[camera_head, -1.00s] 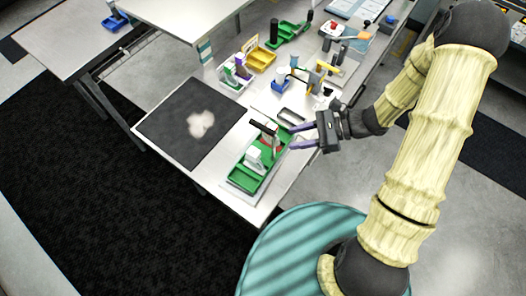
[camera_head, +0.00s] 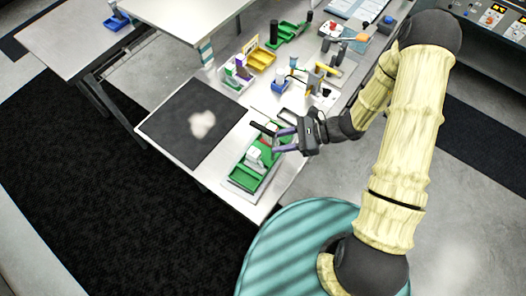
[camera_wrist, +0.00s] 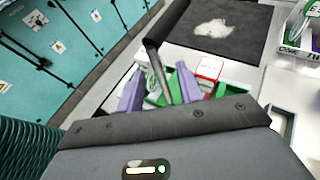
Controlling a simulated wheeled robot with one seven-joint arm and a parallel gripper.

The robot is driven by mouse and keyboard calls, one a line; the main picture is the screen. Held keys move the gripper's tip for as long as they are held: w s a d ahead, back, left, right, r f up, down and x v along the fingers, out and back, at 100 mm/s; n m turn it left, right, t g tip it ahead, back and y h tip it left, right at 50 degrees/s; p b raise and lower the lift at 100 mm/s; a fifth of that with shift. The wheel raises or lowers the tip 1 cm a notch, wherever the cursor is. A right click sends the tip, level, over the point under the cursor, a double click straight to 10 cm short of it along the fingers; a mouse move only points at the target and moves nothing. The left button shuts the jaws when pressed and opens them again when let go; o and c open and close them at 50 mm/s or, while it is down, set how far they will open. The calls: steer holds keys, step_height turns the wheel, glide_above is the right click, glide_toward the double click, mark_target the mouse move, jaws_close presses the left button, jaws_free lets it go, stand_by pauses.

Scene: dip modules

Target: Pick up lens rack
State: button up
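A green tray-like rack (camera_head: 243,178) stands near the table's front corner. It holds a white item (camera_head: 254,158) and has a black bar-shaped handle above it (camera_head: 262,129). I cannot tell for certain that this is the lens rack. My gripper (camera_head: 283,140) is at the rack's right side, its two purple fingers apart and reaching over the rack. In the wrist view the green rack (camera_wrist: 236,89) lies behind the fingers of my gripper (camera_wrist: 158,92). The black handle (camera_wrist: 153,58) appears between them. Whether the fingers touch it cannot be told.
A dark mat (camera_head: 180,135) with a pale patch lies left of the rack. Behind are a yellow tray (camera_head: 261,58), another green tray (camera_head: 286,34), a small blue holder (camera_head: 281,83) and an upright tool stand (camera_head: 316,78). The floor before the table is clear.

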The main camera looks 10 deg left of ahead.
jaws_close()
stand_by(1.4)
